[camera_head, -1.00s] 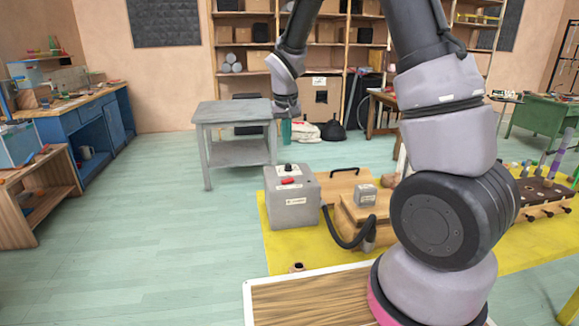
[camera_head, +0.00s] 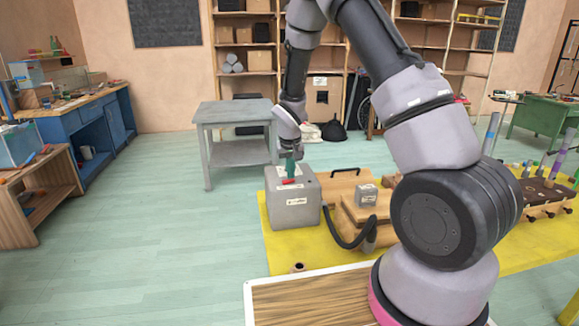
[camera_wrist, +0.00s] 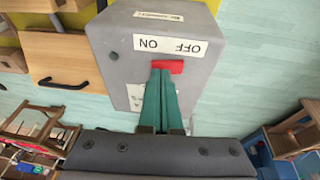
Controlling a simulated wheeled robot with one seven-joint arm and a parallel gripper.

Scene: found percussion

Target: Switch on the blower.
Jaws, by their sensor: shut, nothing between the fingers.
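The blower is a grey box (camera_head: 293,207) on the yellow mat, with a black hose at its right side. Its red switch (camera_head: 289,181) is at the top, partly hidden by my gripper in the head view. In the wrist view the red switch (camera_wrist: 172,66) sits beside a white OFF/ON label (camera_wrist: 167,46), which appears upside down, and its visible part extends toward the OFF side. My gripper (camera_head: 291,176) has green fingers, shut and empty. Its fingertips (camera_wrist: 161,72) are at the red switch; I cannot tell whether they touch it.
A wooden box with a black handle (camera_head: 345,171) and a small grey box (camera_head: 366,195) stand right of the blower. The hose (camera_head: 345,242) curves in front of them. A grey side table (camera_head: 232,112) stands behind left. The floor to the left is clear.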

